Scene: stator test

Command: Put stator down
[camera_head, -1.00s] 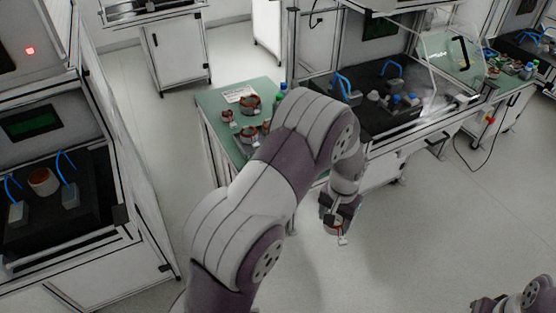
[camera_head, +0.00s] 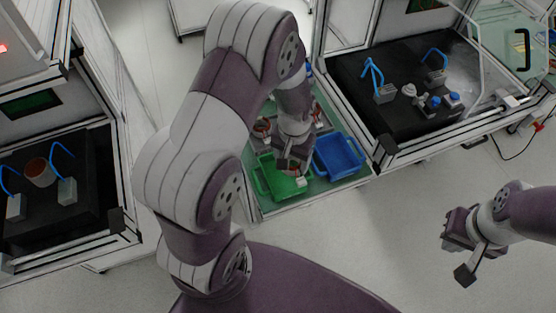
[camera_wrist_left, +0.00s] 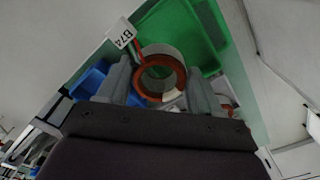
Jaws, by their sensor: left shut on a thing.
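My left gripper (camera_head: 290,166) is over the small table, above the green bin. In the left wrist view it is shut on a stator (camera_wrist_left: 162,72), a grey ring with a copper-red inside, held between the two fingers. A white tag marked B74 (camera_wrist_left: 121,33) hangs from the stator on red wires. The green bin (camera_head: 262,184) shows behind the stator, also in the wrist view (camera_wrist_left: 190,32). I cannot tell the exact gap between stator and bin. My right gripper (camera_head: 462,243) is at the right over the floor; its jaw opening is unclear.
A blue bin (camera_head: 338,156) stands right of the green bin. Another stator (camera_head: 262,127) is on the table behind, partly hidden by my arm. A black-floored test station (camera_head: 400,95) adjoins at right; another at left holds a stator (camera_head: 40,172).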

